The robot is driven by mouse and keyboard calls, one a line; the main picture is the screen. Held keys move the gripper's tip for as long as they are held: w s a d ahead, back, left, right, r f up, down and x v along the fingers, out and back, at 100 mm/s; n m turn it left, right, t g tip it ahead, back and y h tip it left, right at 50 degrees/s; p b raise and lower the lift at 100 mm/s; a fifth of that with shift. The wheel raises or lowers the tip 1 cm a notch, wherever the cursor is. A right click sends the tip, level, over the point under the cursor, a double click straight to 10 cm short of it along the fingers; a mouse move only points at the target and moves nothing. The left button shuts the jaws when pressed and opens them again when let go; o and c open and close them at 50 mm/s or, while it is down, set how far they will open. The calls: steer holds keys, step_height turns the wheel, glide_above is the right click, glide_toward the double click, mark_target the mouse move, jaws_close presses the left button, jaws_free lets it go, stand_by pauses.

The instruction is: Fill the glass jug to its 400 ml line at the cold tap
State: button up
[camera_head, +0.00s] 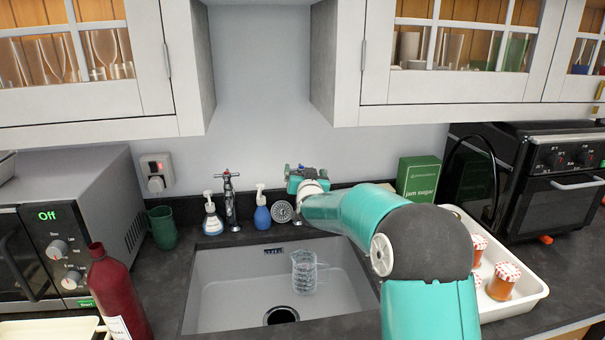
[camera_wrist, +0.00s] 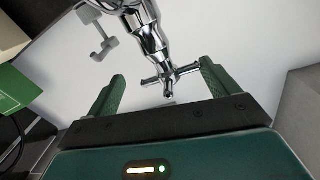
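The clear glass jug (camera_head: 304,272) stands upright in the sink, toward its right side. It has markings, but I cannot make out the 400 ml line or any water level. I see no clear stream of water. My gripper (camera_head: 303,176) is at the back of the sink by the right-hand tap, which it and my arm mostly hide in the head view. In the wrist view my gripper's green fingers (camera_wrist: 163,85) are open, one on each side of the chrome tap's cross handle (camera_wrist: 168,76). I cannot tell whether they touch it. The red-marked tap (camera_head: 230,196) stands to the left.
The grey sink (camera_head: 212,296) has a dark drain (camera_head: 281,316). Soap bottles (camera_head: 262,212) and a round strainer (camera_head: 283,211) stand behind it. A red bottle (camera_head: 117,295) and green mug (camera_head: 162,228) are left. A white tray (camera_head: 528,299) with jam jars and a jam sugar box (camera_head: 418,178) are right.

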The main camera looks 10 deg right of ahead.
steer(key=shift+a, duration=0.15)
stand_by(0.3)
steer(key=shift+s+a, duration=0.1)
steer(key=s, duration=1.3)
steer(key=shift+s+a, duration=0.25)
steer(key=shift+a, duration=0.15)
steer(key=s+f+n+g, duration=0.1)
steer(key=s+g, duration=0.5)
steer(key=s, duration=1.3)
steer(key=s+f+n+g+y, duration=0.1)
steer(key=s+g, duration=0.5)
steer(key=s, duration=1.4)
steer(key=shift+d+f+n, duration=0.45)
steer(key=shift+f+n, duration=0.15)
steer(key=shift+f, duration=0.35)
